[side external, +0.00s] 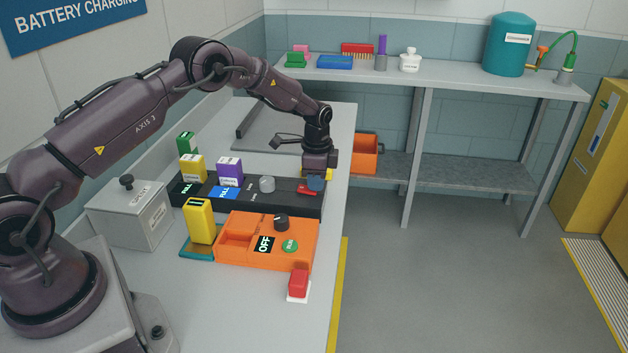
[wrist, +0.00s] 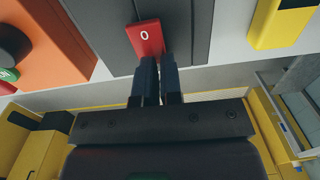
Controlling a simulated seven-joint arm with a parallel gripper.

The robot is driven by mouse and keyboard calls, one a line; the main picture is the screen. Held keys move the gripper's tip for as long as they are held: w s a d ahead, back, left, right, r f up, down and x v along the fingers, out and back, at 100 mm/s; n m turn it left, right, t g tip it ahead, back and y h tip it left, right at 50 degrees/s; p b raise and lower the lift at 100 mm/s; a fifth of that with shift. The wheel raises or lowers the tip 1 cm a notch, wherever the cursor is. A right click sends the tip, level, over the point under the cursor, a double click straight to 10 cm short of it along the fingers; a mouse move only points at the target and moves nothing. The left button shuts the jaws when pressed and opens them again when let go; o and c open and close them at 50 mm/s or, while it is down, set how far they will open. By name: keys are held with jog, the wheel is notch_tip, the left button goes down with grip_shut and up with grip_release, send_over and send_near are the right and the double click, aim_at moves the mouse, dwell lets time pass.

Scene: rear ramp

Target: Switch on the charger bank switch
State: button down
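The long black charger bank (side external: 290,203) lies across the bench. Its red switch (side external: 307,190) sits at the right end, and in the wrist view the red switch (wrist: 145,34) shows a white 0. My gripper (side external: 316,184) points down at that end of the bank. In the wrist view the two dark fingers of my gripper (wrist: 159,62) are side by side with almost no gap, empty. Their tips are at the near edge of the switch and overlap it in the picture; I cannot tell whether they touch it.
An orange unit (side external: 232,258) with a dark knob (side external: 281,222) stands in front of the bank. A red button (side external: 298,283) is near the bench edge. Yellow (side external: 193,168) and purple (side external: 229,172) blocks stand on the bank. A yellow block (wrist: 283,24) lies right of it in the wrist view.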

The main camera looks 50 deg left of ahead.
jog(key=shift+s+d+f, duration=0.25)
jog(key=shift+d+f, duration=0.15)
jog(key=shift+f, duration=0.25)
jog(key=shift+s, duration=0.1)
jog(key=shift+s+a+r, duration=0.35)
jog(key=shift+s+a, duration=0.15)
jog(key=shift+a, duration=0.15)
jog(key=shift+r, duration=0.15)
notch_tip(320, 180, up, 14)
jog(key=w, duration=0.1)
jog(key=s+d+r+n+t, duration=0.2)
jog(key=s+d+r+n, duration=0.1)
jog(key=s, duration=0.7)
jog(key=s+d+r+n+t, duration=0.1)
jog(key=s+d+r+n, duration=0.2)
jog(key=s+d+r, duration=0.3)
jog(key=s+d+r+n+t, duration=0.2)
jog(key=s+r, duration=0.5)
jog(key=s, duration=0.9)
jog(key=shift+d+n+t, duration=0.3)
jog(key=shift+d+n, duration=0.2)
jog(key=shift+d, duration=0.7)
